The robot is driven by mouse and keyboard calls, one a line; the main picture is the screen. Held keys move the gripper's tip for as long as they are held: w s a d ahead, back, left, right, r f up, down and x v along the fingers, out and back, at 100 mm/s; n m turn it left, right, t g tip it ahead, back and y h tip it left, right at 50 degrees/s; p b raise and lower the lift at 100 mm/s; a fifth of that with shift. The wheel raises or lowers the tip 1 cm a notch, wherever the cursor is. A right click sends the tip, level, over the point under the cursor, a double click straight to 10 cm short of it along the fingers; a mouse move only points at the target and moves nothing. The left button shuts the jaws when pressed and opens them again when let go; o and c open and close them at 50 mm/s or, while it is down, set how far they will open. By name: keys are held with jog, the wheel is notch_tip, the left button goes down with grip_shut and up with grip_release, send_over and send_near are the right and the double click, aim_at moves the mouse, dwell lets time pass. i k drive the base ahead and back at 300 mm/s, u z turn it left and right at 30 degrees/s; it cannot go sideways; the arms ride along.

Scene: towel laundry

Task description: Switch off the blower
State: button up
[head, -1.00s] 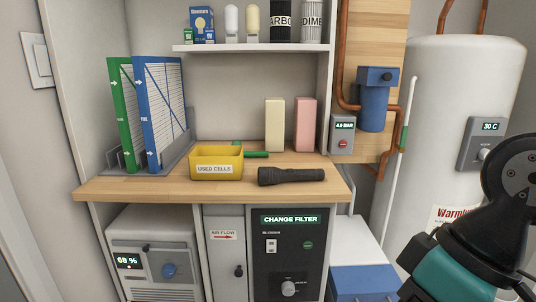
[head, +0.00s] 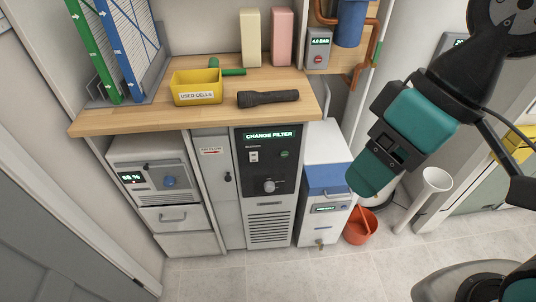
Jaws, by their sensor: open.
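The blower (head: 246,192) is a dark-fronted unit under the wooden counter, in the middle of the head view. Its lit display (head: 269,135) reads CHANGE FILTER. Below the display are a small white rocker switch (head: 254,156), a round green button (head: 284,154) and a round grey knob (head: 269,186). A vent grille is at the bottom. I cannot tell the switch position. My gripper (head: 371,174), teal and black, hangs at the right of the view, in front of the white unit and apart from the blower. It is open, and I see nothing held in it.
The counter (head: 130,118) holds a yellow USED CELLS bin (head: 197,90), a black flashlight (head: 268,98) and upright filters (head: 135,45). A white chest with a blue lid (head: 326,176) stands right of the blower, beside an orange bucket (head: 360,228). The floor in front is clear.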

aim_at(253, 155)
jog(key=u, duration=2.3)
jog(key=i, duration=0.65)
jog(key=z, duration=2.8)
